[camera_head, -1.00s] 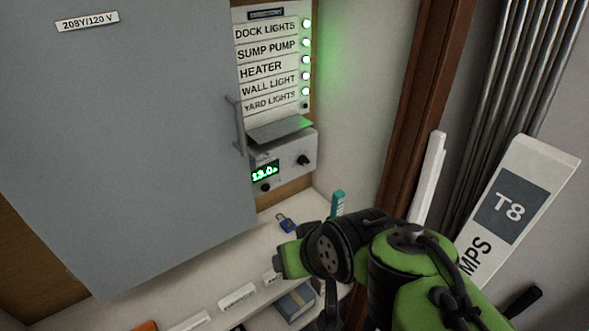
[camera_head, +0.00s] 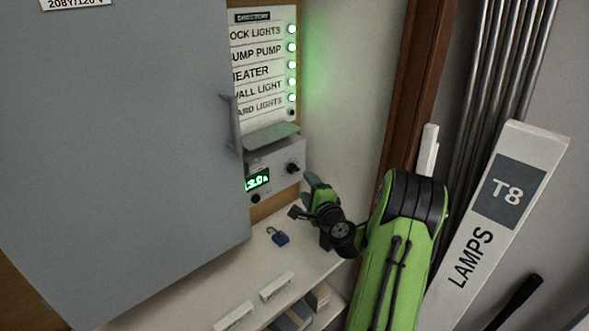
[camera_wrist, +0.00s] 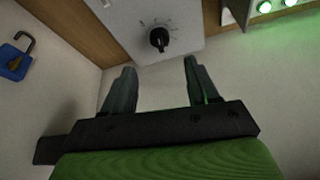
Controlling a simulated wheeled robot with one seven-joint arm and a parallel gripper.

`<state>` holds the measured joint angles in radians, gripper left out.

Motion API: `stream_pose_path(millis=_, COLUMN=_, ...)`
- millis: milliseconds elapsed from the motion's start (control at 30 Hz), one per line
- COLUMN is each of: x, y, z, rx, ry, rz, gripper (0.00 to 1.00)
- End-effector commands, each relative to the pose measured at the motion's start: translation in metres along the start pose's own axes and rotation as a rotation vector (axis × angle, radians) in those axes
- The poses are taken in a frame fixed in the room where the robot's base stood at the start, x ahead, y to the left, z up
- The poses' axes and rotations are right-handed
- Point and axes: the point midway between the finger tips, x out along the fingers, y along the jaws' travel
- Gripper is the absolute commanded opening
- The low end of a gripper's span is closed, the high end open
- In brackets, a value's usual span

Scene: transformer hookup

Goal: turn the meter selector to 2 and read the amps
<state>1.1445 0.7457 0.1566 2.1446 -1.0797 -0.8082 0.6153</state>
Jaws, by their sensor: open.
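The meter is a grey box (camera_head: 273,158) on the wall under the light directory. My gripper (camera_wrist: 160,72) is open and empty, apart from the knob. In the head view my gripper (camera_head: 306,196) is just below and right of the meter.
A blue padlock (camera_head: 279,237) lies on the shelf (camera_head: 215,288), left of my arm. The large grey cabinet door (camera_head: 120,150) stands left of the meter. A box marked LAMPS T8 (camera_head: 497,225) leans at right, beside metal conduits (camera_head: 500,70).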

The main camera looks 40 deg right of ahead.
Motion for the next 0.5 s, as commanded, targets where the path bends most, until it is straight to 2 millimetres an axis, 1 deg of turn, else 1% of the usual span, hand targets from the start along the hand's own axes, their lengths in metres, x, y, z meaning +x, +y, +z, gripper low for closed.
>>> stream_pose_path(millis=33, x=0.013, y=-0.005, z=0.002, rx=-0.003, ry=-0.004, rz=-0.002, gripper=0.59)
stream_pose_path(millis=100, x=0.031, y=-0.004, z=0.002, rx=-0.004, ry=-0.004, rz=-0.002, gripper=0.59)
stream_pose_path(millis=200, x=0.055, y=-0.003, z=0.002, rx=-0.004, ry=-0.004, rz=-0.002, gripper=0.59)
stream_pose_path(millis=300, x=0.073, y=-0.002, z=0.002, rx=-0.004, ry=-0.003, rz=-0.002, gripper=0.59)
stream_pose_path(millis=400, x=0.085, y=-0.001, z=0.001, rx=-0.003, ry=-0.002, rz=-0.001, gripper=0.59)
stream_pose_path(millis=500, x=0.090, y=-0.001, z=0.000, rx=-0.001, ry=0.000, rz=0.000, gripper=0.59)
